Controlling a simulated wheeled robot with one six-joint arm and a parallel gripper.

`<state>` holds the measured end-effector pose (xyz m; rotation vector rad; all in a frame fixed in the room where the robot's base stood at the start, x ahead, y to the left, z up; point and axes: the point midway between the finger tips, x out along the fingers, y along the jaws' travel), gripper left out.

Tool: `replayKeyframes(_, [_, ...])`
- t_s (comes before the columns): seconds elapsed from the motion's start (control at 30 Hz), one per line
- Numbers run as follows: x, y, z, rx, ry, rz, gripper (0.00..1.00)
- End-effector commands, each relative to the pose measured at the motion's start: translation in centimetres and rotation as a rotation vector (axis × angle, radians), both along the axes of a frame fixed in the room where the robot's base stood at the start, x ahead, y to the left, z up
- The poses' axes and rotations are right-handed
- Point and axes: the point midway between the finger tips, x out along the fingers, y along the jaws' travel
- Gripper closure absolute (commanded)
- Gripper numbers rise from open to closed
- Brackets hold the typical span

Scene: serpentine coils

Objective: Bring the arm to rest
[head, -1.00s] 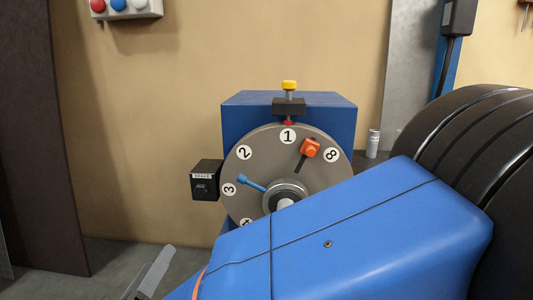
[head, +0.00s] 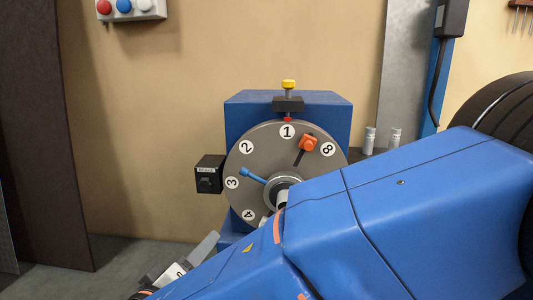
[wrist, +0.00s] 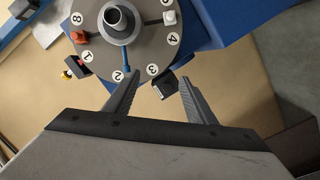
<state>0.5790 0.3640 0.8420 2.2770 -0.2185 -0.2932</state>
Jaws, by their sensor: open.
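My gripper (wrist: 160,95) is open and empty in the wrist view, its two grey fingers spread apart. Past its tips is the grey numbered dial (wrist: 95,40) on a blue housing. In the head view my gripper shows only in part at the lower left, and my blue arm crosses the lower right and hides the dial's lower right part. The dial (head: 262,150) has 1 at the top, under a red pointer (head: 287,119). An orange block (head: 309,143) sits between 1 and 8, and a blue handle (head: 252,175) points towards 3.
A black switch box (head: 210,174) is at the dial's left. A yellow-topped plunger (head: 288,85) stands on the blue housing (head: 240,112). A panel with coloured buttons (head: 132,8) hangs on the wall. Two small pale cylinders (head: 370,140) stand behind the arm. The floor at left looks clear.

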Motion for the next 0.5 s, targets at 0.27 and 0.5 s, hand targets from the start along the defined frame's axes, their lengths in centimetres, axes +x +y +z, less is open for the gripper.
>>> replayKeyframes(0.27, [4.2,-9.8,-0.8,-0.031,0.185,-0.175,0.50])
replayKeyframes(0.5, [5.8,-19.6,-2.2,-0.021,0.400,-0.319,0.50])
